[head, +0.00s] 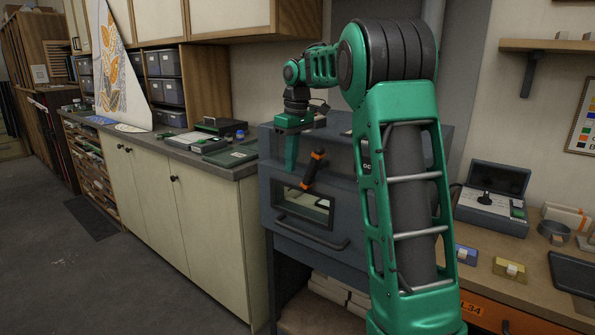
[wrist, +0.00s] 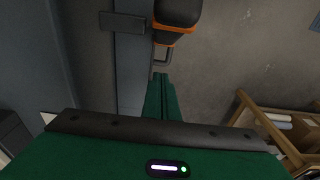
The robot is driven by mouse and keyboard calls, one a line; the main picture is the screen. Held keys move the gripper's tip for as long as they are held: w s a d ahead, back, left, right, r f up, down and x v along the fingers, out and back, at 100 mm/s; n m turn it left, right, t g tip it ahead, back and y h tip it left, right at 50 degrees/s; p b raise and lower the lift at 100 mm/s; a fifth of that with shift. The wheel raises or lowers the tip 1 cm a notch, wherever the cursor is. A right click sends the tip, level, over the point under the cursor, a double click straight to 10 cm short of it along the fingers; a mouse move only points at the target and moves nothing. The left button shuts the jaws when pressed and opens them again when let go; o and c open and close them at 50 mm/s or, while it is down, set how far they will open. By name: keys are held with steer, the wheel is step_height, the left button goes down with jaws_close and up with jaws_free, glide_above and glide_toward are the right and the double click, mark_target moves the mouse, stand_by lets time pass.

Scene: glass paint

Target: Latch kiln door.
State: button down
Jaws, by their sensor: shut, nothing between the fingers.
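The kiln (head: 345,240) is a blue-grey box on a stand. Its front door has a small window (head: 303,205) and a dark bar handle (head: 310,234). The door looks closed or nearly so. A black latch lever with orange bands (head: 313,168) sits tilted on the door above the window. My gripper (head: 290,172) points down in front of the kiln, just left of the lever, with its green fingers together and empty. In the wrist view the fingertips (wrist: 160,77) are close to the lever (wrist: 176,22), apart from it in that picture. Whether they touch is unclear.
A grey counter (head: 190,145) with boxes and trays runs left of the kiln. A wooden bench (head: 480,240) with an open case (head: 495,195) stands at right. My arm hides the kiln's right side.

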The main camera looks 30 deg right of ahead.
mark_target(312, 170)
steer(key=shift+s+d+f, duration=0.2)
steer(key=shift+s, duration=0.4)
steer(key=shift+s+d+f, duration=0.2)
steer(key=shift+s+d, duration=0.05)
steer(key=shift+s, duration=0.3)
steer(key=shift+s+d+f, duration=0.2)
steer(key=shift+s, duration=0.4)
steer(key=g, duration=0.1)
steer(key=f+g+h, duration=0.1)
steer(key=shift+g, duration=0.4)
steer(key=shift+s+f, duration=0.15)
